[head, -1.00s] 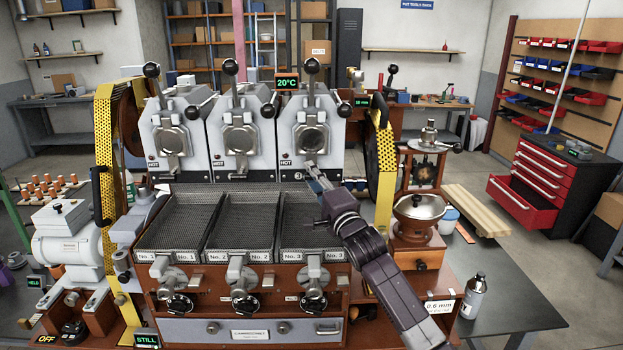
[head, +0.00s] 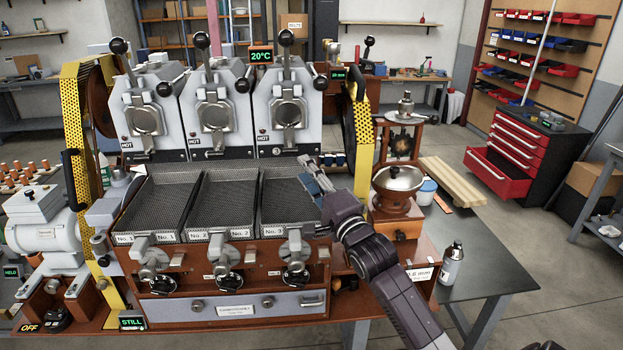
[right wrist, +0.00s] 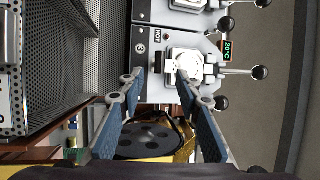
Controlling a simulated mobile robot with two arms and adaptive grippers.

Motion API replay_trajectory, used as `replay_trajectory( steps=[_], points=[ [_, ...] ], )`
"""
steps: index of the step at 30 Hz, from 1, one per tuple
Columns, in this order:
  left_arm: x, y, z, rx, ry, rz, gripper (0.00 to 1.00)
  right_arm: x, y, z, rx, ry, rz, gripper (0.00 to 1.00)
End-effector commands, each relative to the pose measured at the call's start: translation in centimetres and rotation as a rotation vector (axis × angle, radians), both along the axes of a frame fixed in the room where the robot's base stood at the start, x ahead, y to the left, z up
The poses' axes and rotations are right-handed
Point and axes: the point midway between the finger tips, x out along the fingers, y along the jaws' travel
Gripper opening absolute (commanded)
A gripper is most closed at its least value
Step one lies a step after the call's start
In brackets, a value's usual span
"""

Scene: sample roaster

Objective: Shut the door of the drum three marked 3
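Drum three (head: 290,92) is the rightmost of three white drum units, with a small 3 on its lower front. Its metal door (head: 289,113) is a rounded plate on the front; I cannot tell how far ajar it stands. In the right wrist view the door (right wrist: 188,65) shows bright, beyond the fingertips, beside the 3 mark. My right gripper (head: 307,168) is in front of and below drum three, above the right edge of tray No. 3. In the wrist view its two fingers (right wrist: 156,82) are apart with nothing between them. My left gripper is out of view.
Mesh tray No. 3 (head: 289,229) lies below drum three. A lever with a black ball knob (head: 287,36) rises above the drum. A yellow perforated guard (head: 362,150) and a grinder with a metal bowl (head: 398,180) stand to the right.

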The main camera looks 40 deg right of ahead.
Motion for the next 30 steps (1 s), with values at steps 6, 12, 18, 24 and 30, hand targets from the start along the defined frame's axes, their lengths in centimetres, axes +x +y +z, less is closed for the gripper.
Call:
replay_trajectory(
  steps=[6,12,18,24,30],
  points=[
    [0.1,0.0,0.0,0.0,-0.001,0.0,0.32,-1.9,0.3,-0.4,0.001,0.001,0.0,0.32],
    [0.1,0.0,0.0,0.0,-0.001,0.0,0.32,-2.2,0.3,-0.4,0.0,0.0,0.0,0.32],
    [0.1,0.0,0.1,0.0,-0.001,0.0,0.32,-2.2,0.4,-0.4,0.0,0.0,0.0,0.32],
    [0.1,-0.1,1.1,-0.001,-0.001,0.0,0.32,-3.9,1.4,-0.2,0.002,0.0,0.0,0.32],
    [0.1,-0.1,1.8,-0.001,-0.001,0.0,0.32,-5.8,2.6,-0.4,0.002,0.001,0.0,0.32]
  ],
)
